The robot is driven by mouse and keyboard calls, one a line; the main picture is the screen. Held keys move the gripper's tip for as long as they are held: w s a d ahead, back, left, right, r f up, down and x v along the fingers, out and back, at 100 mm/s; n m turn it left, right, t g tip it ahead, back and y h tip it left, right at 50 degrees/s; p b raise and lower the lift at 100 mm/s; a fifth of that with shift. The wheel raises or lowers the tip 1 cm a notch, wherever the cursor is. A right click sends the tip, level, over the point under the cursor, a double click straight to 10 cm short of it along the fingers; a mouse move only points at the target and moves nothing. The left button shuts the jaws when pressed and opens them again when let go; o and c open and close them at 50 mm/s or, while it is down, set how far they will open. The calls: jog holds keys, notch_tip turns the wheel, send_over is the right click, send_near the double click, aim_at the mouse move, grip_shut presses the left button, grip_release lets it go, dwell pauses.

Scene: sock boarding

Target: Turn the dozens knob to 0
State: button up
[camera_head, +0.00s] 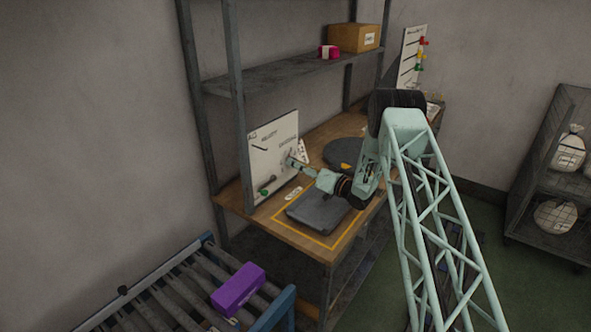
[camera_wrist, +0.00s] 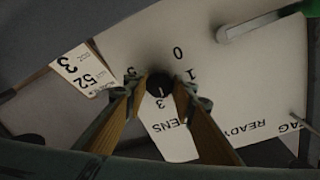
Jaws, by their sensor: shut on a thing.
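The dozens knob (camera_wrist: 160,82) is a small dark round knob on a white panel (camera_head: 270,150). In the wrist view it sits between my two fingertips, and my gripper (camera_wrist: 160,88) is shut on it. A pale mark on the knob appears to face the printed 3 below it. The 0 (camera_wrist: 178,53) is printed above and slightly right of the knob, with the 1 (camera_wrist: 193,74) beside it. The lettering appears rotated here, and "DOZENS" is partly hidden by a finger. In the head view my gripper (camera_head: 295,163) reaches the panel's right side and hides the knob.
A green-ended handle (camera_head: 264,192) is low on the panel; it also shows in the wrist view (camera_wrist: 262,26). A numbered card (camera_wrist: 84,70) is beside the panel. A dark grey plate (camera_head: 318,212) lies on the wooden bench below my wrist. A purple box (camera_head: 238,288) rests on the rollers.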

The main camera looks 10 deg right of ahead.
jog(key=n+b, duration=0.4)
jog(key=n, duration=0.5)
jog(key=n+g+y+b, duration=0.1)
jog(key=n+b, duration=0.3)
jog(key=n, duration=0.5)
jog(key=n+y+b, duration=0.1)
jog(key=n+b, duration=0.3)
jog(key=n, duration=0.5)
jog(key=shift+w+d+n+g, duration=0.1)
jog(key=shift+n+g, duration=0.2)
jog(key=shift+g, duration=0.1)
dwell(0.3)
jog(key=o, duration=0.8)
jog(key=shift+o, duration=0.2)
jog(key=shift+d, duration=0.15)
